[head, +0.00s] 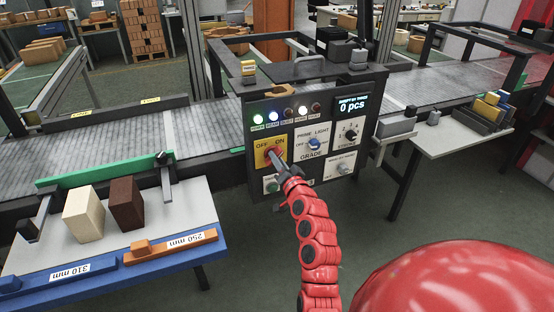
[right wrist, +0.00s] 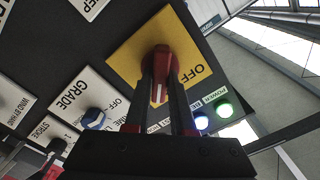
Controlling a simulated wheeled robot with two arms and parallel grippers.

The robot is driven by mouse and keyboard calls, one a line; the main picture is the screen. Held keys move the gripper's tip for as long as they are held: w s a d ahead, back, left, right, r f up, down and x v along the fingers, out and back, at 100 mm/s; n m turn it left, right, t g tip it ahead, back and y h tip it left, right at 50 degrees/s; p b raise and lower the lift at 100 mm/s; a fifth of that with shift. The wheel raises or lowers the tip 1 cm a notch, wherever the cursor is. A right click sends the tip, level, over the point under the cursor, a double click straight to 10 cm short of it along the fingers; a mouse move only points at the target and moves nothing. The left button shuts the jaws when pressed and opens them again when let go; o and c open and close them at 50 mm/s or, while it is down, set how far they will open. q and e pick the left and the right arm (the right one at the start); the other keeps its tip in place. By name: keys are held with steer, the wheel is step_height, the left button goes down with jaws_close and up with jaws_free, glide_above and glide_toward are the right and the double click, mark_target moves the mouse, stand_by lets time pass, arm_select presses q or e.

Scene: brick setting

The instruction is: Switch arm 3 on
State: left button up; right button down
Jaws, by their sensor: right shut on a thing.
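My right gripper (head: 277,160) reaches up from below and is shut on this red switch. In the right wrist view its two dark fingers (right wrist: 161,95) stand on either side of the knob, which has a white mark on its front. The gripper partly hides the knob in the head view, so its exact setting is hard to read. My left gripper is not in view.
A green lamp (head: 257,119) and a blue lamp (head: 272,117) glow on the panel. The display (head: 352,104) reads 0 pcs. Blue GRADE knob (head: 314,143) and STROKE knob (head: 350,134) sit right of the switch. Blocks (head: 126,204) stand on the left table.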

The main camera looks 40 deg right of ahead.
steer(key=shift+f+m, duration=0.1)
steer(key=shift+m, duration=0.2)
steer(key=c, duration=0.8)
jaws_free()
steer(key=shift+o, duration=0.2)
steer(key=v, duration=1.7)
steer(key=shift+s, duration=0.25)
steer(key=shift+d, duration=0.1)
